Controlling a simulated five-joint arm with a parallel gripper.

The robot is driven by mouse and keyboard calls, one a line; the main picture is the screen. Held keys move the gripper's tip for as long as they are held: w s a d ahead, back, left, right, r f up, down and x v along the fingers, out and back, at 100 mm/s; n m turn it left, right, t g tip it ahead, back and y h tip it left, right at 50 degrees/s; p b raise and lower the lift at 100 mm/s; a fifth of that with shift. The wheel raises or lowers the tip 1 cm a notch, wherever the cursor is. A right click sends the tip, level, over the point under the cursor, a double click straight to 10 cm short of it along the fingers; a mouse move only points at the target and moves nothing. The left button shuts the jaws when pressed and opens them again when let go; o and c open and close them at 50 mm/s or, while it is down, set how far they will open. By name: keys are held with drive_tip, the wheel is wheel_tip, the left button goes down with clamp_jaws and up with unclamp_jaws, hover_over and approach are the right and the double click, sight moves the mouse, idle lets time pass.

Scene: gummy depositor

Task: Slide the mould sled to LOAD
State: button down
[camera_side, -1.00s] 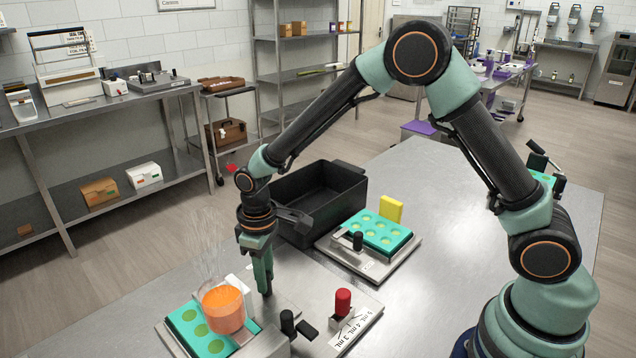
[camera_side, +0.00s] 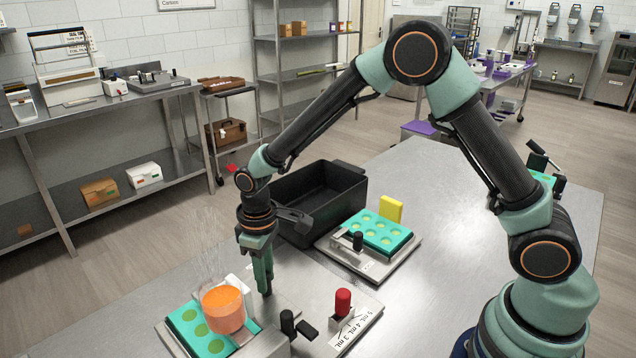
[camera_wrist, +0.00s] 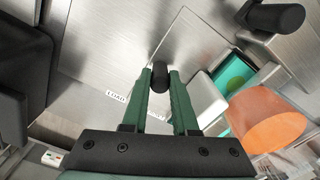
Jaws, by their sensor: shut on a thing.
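The teal mould (camera_side: 187,322) with round green cavities sits on the depositor at the lower left of the side view, partly beneath the orange-filled clear hopper (camera_side: 224,308). A strip of teal mould also shows in the wrist view (camera_wrist: 235,73) beside the orange hopper (camera_wrist: 268,118). My gripper (camera_side: 267,290) points down just right of the hopper. In the wrist view my gripper (camera_wrist: 160,82) is shut on a black knob (camera_wrist: 160,73), which shows between the fingertips. A LOAD label (camera_wrist: 116,97) lies on the metal plate left of the fingers. The knob's link to the sled is hidden.
A red-knobbed selector (camera_side: 343,302) with an mL scale and a black lever (camera_side: 288,322) stand right of my gripper. Behind are a black bin (camera_side: 320,190), a second teal mould (camera_side: 375,231) on a metal base and a yellow block (camera_side: 391,208).

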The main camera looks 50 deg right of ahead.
drive_tip(key=shift+d, duration=0.1)
drive_tip(key=d, duration=1.2)
drive_tip(key=c, duration=0.7)
unclamp_jaws()
drive_tip(key=shift+r, duration=0.1)
drive_tip(key=shift+r, duration=0.2)
wheel_tip(320, 180, up, 12)
drive_tip(key=shift+f, duration=0.2)
